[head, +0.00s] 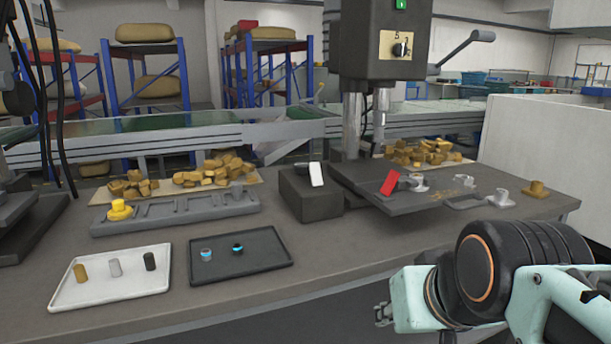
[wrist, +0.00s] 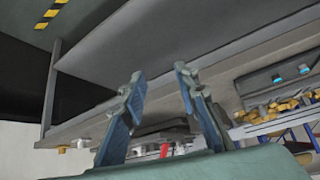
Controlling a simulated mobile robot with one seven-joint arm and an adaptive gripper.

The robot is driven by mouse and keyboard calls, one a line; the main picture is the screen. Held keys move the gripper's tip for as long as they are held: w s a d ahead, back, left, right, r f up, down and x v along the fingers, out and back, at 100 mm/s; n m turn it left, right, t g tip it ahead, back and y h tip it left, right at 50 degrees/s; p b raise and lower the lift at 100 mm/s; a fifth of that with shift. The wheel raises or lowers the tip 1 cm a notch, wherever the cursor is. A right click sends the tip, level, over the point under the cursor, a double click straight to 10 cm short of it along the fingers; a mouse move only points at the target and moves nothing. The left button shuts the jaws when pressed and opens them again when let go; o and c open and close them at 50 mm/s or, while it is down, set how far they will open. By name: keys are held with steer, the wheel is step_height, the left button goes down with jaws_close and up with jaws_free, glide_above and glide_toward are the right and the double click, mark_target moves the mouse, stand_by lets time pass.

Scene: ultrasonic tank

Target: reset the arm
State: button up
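My gripper (wrist: 159,80) shows in the wrist view with its two blue-grey fingers apart and nothing between them. In the head view my arm comes in from the lower right, folded low in front of the workbench (head: 335,255). The gripper's tip (head: 383,313) points left there, near the bench's front edge, and is partly hidden behind my arm. The wrist view is tilted and looks at the bench edge from below, with bench items small at its bottom and right.
On the bench stand a white tray (head: 70,300) with three small cylinders, a dark tray (head: 215,275) with two blue-banded pieces, a grey rack (head: 175,216) and a drill press (head: 377,40). A red piece (head: 390,182) and small metal parts sit near the press. The front middle is clear.

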steer(key=s+f+g, duration=0.2)
steer(key=s+f, duration=0.3)
steer(key=s, duration=0.1)
step_height(320, 180, up, 36)
steer(key=p, duration=3.5)
steer(key=shift+w+a+p, duration=0.25)
steer(key=shift+a+p, duration=0.15)
steer(key=shift+d, duration=0.15)
